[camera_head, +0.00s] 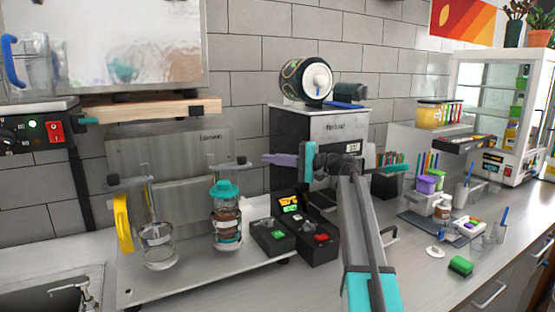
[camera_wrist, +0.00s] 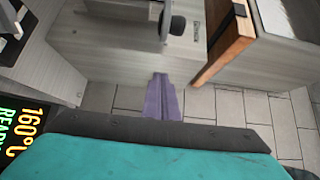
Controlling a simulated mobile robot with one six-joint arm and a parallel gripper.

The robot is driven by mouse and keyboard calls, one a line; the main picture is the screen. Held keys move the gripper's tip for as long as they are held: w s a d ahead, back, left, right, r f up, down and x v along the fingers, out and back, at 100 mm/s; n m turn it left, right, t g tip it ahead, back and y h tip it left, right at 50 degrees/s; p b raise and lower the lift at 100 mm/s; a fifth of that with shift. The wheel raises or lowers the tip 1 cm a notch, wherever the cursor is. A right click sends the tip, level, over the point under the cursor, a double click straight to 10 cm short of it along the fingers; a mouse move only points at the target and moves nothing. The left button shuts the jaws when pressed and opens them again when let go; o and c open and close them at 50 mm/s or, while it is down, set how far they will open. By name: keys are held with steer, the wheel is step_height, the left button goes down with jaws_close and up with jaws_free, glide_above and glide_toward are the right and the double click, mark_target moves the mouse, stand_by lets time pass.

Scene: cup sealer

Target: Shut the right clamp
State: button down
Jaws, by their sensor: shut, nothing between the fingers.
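The right clamp (camera_head: 229,165) is a grey arm with a dark knob (camera_head: 241,160), above the right cup (camera_head: 227,228), which has a teal top. In the wrist view the dark knob (camera_wrist: 178,25) and its grey bar lie ahead of my fingers. My gripper (camera_head: 267,159) has purple fingers, closed together and empty, just right of the knob and apart from it. The closed fingers also show in the wrist view (camera_wrist: 161,80). The left clamp (camera_head: 130,183) is over the left cup (camera_head: 157,245).
A wooden shelf (camera_head: 150,108) juts out above the sealer. A grey machine (camera_head: 335,125) stands behind my gripper. A yellow handle (camera_head: 122,222) hangs at the left clamp.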

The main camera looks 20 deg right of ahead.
mark_target(231, 163)
steer(key=a+p, duration=0.2)
steer(key=a, duration=0.4)
steer(key=shift+s+a+p, duration=0.2)
steer(key=shift+p, duration=0.15)
stand_by(0.4)
